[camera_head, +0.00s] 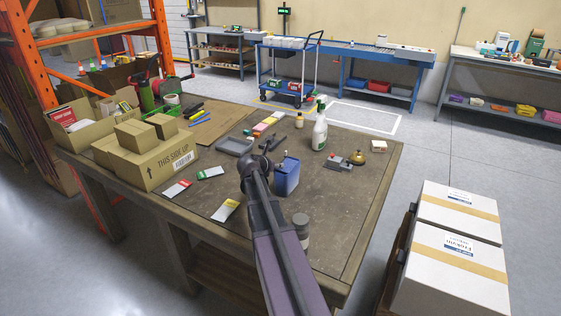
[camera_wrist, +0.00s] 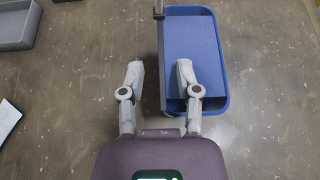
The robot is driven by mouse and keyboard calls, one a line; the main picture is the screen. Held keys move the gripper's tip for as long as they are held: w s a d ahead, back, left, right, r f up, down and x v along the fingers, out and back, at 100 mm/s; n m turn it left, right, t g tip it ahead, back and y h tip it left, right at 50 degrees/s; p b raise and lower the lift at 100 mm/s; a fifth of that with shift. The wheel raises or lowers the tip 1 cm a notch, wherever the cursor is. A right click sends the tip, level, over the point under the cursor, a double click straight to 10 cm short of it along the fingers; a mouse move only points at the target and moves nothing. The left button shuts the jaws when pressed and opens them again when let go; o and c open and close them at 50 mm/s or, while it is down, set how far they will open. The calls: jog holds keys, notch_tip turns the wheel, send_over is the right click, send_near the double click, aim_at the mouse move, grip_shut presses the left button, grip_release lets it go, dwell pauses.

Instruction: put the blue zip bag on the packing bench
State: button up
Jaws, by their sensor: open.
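I cannot pick out a blue zip bag with certainty. A blue open-topped container (camera_head: 286,178) stands upright on the brown-topped bench (camera_head: 335,225); it also shows in the wrist view (camera_wrist: 202,45), right of centre. A thin dark upright strip runs along its left edge. In the head view my arm hides part of the bench.
Cartons (camera_head: 157,165) stand at the left. White boxes (camera_head: 455,265) stand at the right. The bench's front right is fairly clear.

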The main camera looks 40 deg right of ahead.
jog(key=p+v, duration=0.3)
jog(key=v, duration=0.5)
jog(key=shift+a, duration=0.25)
jog(key=shift+s, duration=0.1)
dwell(0.3)
jog(key=s+a+f+m+y, duration=0.2)
jog(key=a+m, duration=0.2)
jog(key=a, duration=0.1)
jog(key=s+a+f+m+g+y, duration=0.1)
jog(key=s+a+f+m+y, duration=0.1)
jog(key=a+m, duration=0.2)
jog(key=s+a+f+m+g+y, duration=0.1)
jog(key=s+a+f+m+y, duration=0.1)
jog(key=a, duration=0.6)
jog(key=shift+s+a+f+m, duration=0.15)
jog(key=shift+f+m, duration=0.1)
jog(key=shift+m, duration=0.4)
jog(key=shift+s+d+f+m, duration=0.1)
jog(key=shift+s+f+m, duration=0.15)
jog(key=shift+m, duration=0.4)
jog(key=s+a+f+m+g+y, duration=0.1)
jog(key=s+a+m, duration=0.3)
jog(key=a, duration=0.4)
jog(key=s+a+f+m+g+y, duration=0.1)
jog(key=s+a+m+y, duration=0.3)
jog(key=a+m, duration=0.2)
jog(key=shift+s+a+f, duration=0.3)
jog(key=shift+s+a, duration=0.05)
jog(key=shift+a, duration=0.8)
